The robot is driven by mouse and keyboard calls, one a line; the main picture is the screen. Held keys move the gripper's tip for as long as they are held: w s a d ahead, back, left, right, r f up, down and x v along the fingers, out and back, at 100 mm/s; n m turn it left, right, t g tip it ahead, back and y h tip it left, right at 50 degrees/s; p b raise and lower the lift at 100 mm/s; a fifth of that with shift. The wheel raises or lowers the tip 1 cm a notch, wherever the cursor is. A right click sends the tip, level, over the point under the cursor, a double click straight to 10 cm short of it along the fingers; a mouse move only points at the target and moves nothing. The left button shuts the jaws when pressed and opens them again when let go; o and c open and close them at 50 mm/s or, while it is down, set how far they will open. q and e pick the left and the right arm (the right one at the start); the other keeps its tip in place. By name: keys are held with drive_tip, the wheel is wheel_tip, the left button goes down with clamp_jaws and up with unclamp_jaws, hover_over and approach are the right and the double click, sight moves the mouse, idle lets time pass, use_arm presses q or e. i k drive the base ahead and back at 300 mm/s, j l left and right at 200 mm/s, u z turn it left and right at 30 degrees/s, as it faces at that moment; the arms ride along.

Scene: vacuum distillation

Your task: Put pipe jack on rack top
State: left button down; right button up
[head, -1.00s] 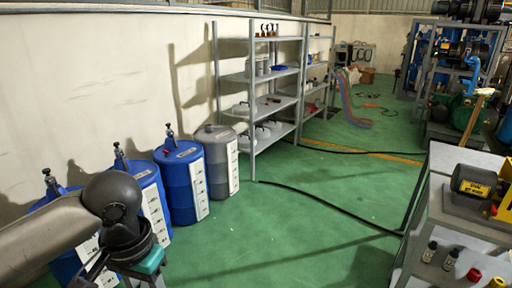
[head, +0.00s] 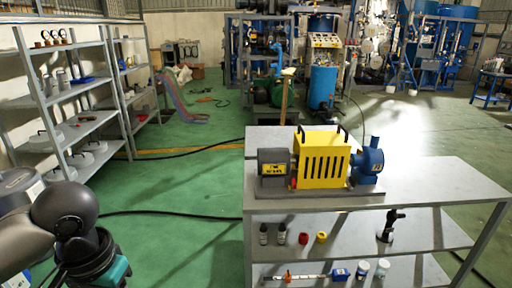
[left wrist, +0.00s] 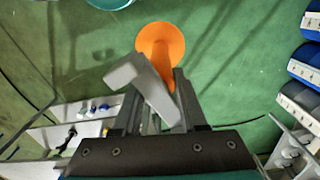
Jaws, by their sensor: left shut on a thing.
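In the left wrist view my left gripper (left wrist: 157,98) is shut on a tool with a bent grey part and an orange round end, which I take to be the pipe jack (left wrist: 161,42). The orange end points away from the jaws, over the green floor. In the head view only my left arm's dark wrist shows at the lower left; the jaws and the tool are out of that picture. A grey rack (head: 90,119) with several shelves stands at the left, beyond my arm. Several small gauges (head: 54,38) stand on its top shelf. My right gripper is not in view.
A grey workbench (head: 440,170) at the centre right carries a yellow and blue pump (head: 322,160). Small bottles and a dark tool (head: 390,225) are on its lower shelf. Blue drums (left wrist: 302,70) show in the left wrist view. Green floor lies open between rack and bench; a black hose crosses it.

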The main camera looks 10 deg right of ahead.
sight(430, 176)
drive_tip(key=i+l+z, duration=0.1)
drive_tip(key=z, duration=0.25)
drive_tip(key=i+l+z, duration=0.15)
drive_tip(key=z, duration=0.25)
drive_tip(key=i+l+z, duration=0.2)
drive_tip(key=z, duration=0.15)
drive_tip(key=i+l+z, duration=0.2)
drive_tip(key=z, duration=0.15)
drive_tip(key=i+l+z, duration=0.1)
drive_tip(key=i+z, duration=0.45)
drive_tip(key=z, duration=0.2)
drive_tip(key=i+l+z, duration=0.1)
drive_tip(key=i+z, duration=0.2)
drive_tip(key=i, duration=0.2)
drive_tip(key=i+z, duration=0.3)
drive_tip(key=i, duration=0.2)
drive_tip(key=i+u, duration=0.35)
drive_tip(key=i+l+u, duration=0.15)
drive_tip(key=i+u, duration=0.25)
drive_tip(key=i+j+u, duration=0.1)
drive_tip(key=u, duration=0.3)
drive_tip(key=i+u, duration=0.45)
drive_tip(key=u, duration=0.3)
